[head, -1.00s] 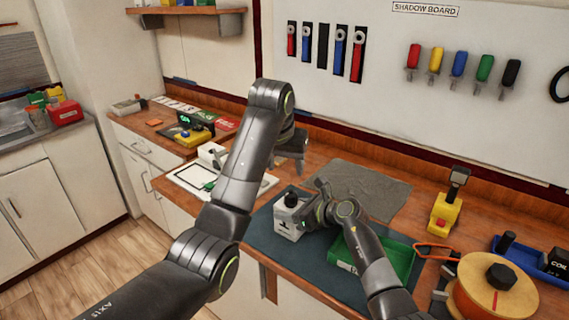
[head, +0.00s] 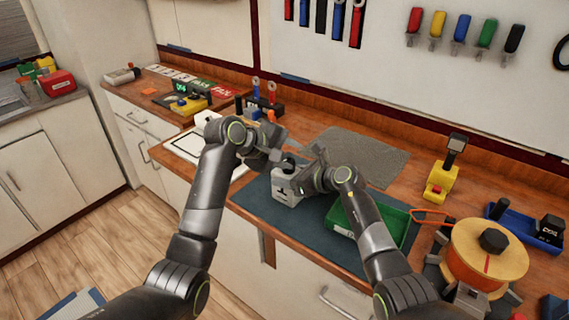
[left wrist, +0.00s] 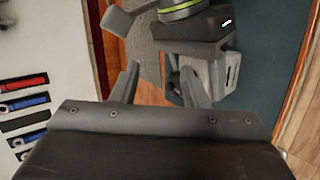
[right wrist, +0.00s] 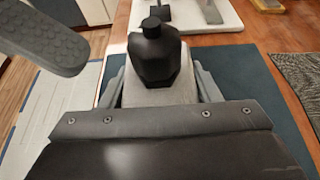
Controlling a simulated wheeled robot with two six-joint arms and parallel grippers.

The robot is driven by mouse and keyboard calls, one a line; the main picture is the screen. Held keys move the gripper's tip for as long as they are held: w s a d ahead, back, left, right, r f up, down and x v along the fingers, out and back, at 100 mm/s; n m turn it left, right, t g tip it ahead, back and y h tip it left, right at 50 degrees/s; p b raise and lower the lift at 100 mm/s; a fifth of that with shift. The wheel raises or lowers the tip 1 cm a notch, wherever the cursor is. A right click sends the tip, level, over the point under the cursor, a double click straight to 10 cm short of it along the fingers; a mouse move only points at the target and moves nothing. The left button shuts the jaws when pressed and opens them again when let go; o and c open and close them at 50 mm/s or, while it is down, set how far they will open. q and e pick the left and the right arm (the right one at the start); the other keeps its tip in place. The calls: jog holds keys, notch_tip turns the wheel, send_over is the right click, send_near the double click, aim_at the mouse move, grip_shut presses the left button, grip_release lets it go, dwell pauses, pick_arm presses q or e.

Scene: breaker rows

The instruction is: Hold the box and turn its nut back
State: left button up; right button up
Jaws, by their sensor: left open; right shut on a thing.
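The pale box (head: 283,192) with dark marks stands on the blue-grey mat (head: 314,243). My right gripper (head: 304,182) is shut on the box from its right side; the right wrist view shows the pale box top (right wrist: 160,96) between its fingers. The black nut (right wrist: 156,55) sits upright on top of the box. My left gripper (head: 276,152) is open, close above and behind the box near the nut. In the left wrist view, nothing shows gripped between its open fingers (left wrist: 160,86), and the box (left wrist: 217,73) is beside them. The nut is partly hidden in the head view.
A green tray (head: 345,231) is right of the box, close to my right arm. A grey cloth mat (head: 365,157) lies behind. A yellow device (head: 440,184) and an orange spool (head: 487,255) stand further right. A white board (head: 196,145) lies left.

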pick_arm(q)
jog(key=s+a+f+n+t+h, duration=0.2)
jog(key=s+a+f+n+t, duration=0.15)
jog(key=n, duration=0.55)
jog(key=s+a+f+n+t+h, duration=0.25)
jog(key=a+n, duration=0.25)
jog(key=n, duration=0.5)
jog(key=shift+t+y, duration=0.35)
jog(key=shift+t, duration=0.05)
jog(key=x, duration=1.2)
jog(key=shift+w+a+r, duration=0.15)
jog(key=shift+w+a, duration=0.1)
jog(key=shift+w, duration=0.05)
jog(key=c, duration=0.7)
